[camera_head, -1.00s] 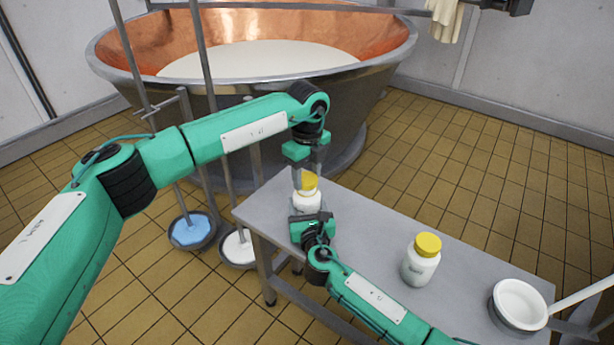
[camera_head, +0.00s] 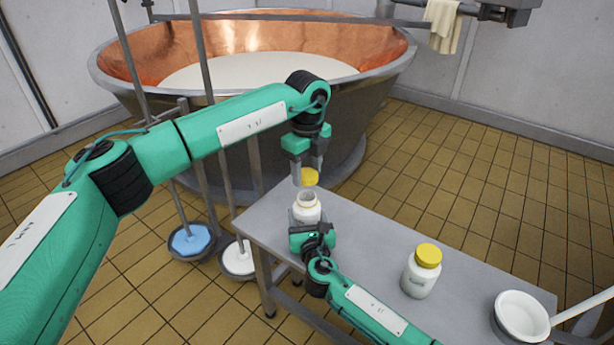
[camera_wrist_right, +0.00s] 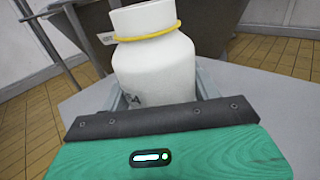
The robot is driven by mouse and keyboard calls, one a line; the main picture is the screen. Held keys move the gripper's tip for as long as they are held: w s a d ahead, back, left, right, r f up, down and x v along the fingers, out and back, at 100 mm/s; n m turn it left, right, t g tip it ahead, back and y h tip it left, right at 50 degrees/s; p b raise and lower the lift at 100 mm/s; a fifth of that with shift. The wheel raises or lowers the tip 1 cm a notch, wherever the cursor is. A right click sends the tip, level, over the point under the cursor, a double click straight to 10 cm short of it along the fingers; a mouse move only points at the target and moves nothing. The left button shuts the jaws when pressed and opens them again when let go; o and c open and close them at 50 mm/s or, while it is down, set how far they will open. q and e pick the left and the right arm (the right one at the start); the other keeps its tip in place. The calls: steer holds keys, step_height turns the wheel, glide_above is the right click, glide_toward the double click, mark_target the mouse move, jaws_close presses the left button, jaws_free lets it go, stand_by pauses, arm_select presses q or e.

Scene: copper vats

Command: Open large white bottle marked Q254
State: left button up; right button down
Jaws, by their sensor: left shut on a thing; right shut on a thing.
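A white bottle (camera_head: 307,208) stands at the left end of the metal table, its mouth open and uncovered. My right gripper (camera_head: 312,229) is shut around its body from the front. In the right wrist view the bottle (camera_wrist_right: 155,62) sits between the fingers, with a yellow ring at its neck and part of a dark marking low on its side; the full marking cannot be read. My left gripper (camera_head: 309,172) points down above the bottle and is shut on the yellow cap (camera_head: 309,177), which is apart from the bottle's neck and slightly behind it.
A second white bottle with a yellow lid (camera_head: 422,271) stands further right on the table (camera_head: 372,240). A white bowl-like vessel with a handle (camera_head: 521,316) is at the right end. A large copper vat (camera_head: 255,60) stands behind. Long-handled tools lean at the left.

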steer(key=shift+c, duration=1.3)
jaws_free()
steer(key=shift+s, duration=0.1)
